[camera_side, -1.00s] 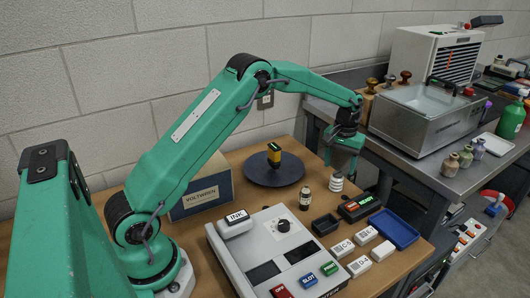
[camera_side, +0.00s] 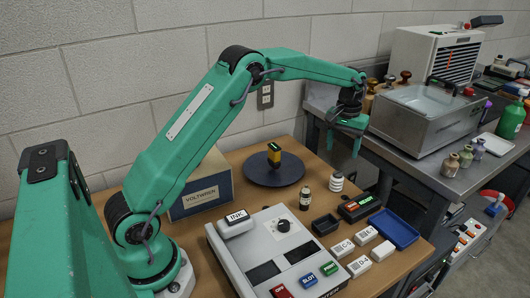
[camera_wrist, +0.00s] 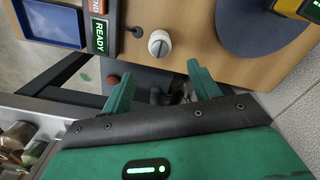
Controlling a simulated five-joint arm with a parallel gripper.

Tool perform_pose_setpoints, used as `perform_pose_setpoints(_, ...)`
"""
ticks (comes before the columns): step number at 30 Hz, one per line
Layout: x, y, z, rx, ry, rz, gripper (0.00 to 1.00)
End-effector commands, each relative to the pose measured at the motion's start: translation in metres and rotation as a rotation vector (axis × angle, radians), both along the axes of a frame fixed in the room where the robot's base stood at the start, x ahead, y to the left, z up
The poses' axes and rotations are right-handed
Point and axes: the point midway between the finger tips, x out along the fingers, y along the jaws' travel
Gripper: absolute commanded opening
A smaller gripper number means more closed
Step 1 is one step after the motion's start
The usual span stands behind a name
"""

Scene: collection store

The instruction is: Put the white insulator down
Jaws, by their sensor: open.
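The white insulator (camera_side: 336,182) stands upright on the wooden table, between the dark round disc and the black box with the green READY label. In the wrist view the insulator (camera_wrist: 159,43) shows from above, beyond the fingers and apart from them. My gripper (camera_side: 345,142) is open and empty, raised above and behind the insulator near the table's back right edge. In the wrist view my gripper's two green fingers (camera_wrist: 160,85) are spread, with nothing between them.
A READY box (camera_side: 359,208), blue tray (camera_side: 394,229) and small black tray (camera_side: 325,225) lie near the insulator. A brown bottle (camera_side: 305,197) stands left of it. The dark disc (camera_side: 272,173) holds a yellow-black object (camera_side: 273,154). A steel bench (camera_side: 420,162) stands to the right.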

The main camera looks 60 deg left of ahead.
Motion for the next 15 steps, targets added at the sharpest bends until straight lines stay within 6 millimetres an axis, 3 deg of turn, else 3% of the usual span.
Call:
perform_pose_setpoints(8,-0.003,-0.001,0.007,0.001,-0.009,-0.006,0.61)
perform_pose_setpoints(15,-0.023,-0.008,0.040,0.005,-0.048,-0.043,0.61)
